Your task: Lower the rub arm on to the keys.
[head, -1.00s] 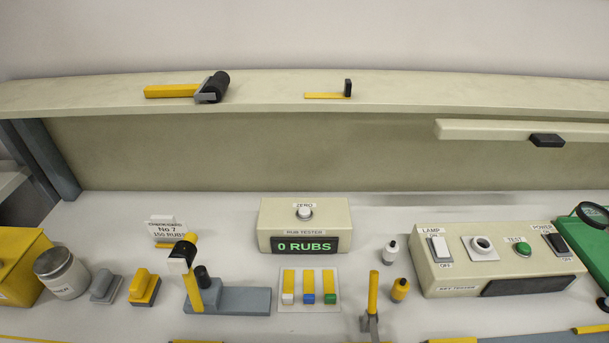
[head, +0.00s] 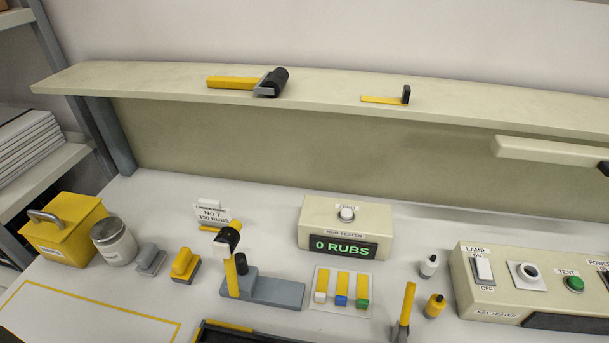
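The rub arm (head: 231,275) is a yellow bar standing upright at the left end of a flat grey base (head: 277,292). Its top carries a black and white head (head: 227,239), with a yellow piece beside it. A short black knob (head: 241,264) stands just behind the bar. The arm is raised, clear of the base's long flat part. The rub tester box (head: 343,228) behind it reads "0 RUBS" and has a ZERO button on top. No keys can be made out under the arm. Neither of my grippers shows in the head view.
Yellow and grey hand blocks (head: 185,264) and a jar (head: 114,241) stand left of the arm. A white plate (head: 343,306) with three coloured-tip strips lies right. A dark tray (head: 245,334) is cut off at the front. The key tester (head: 500,301) stands far right.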

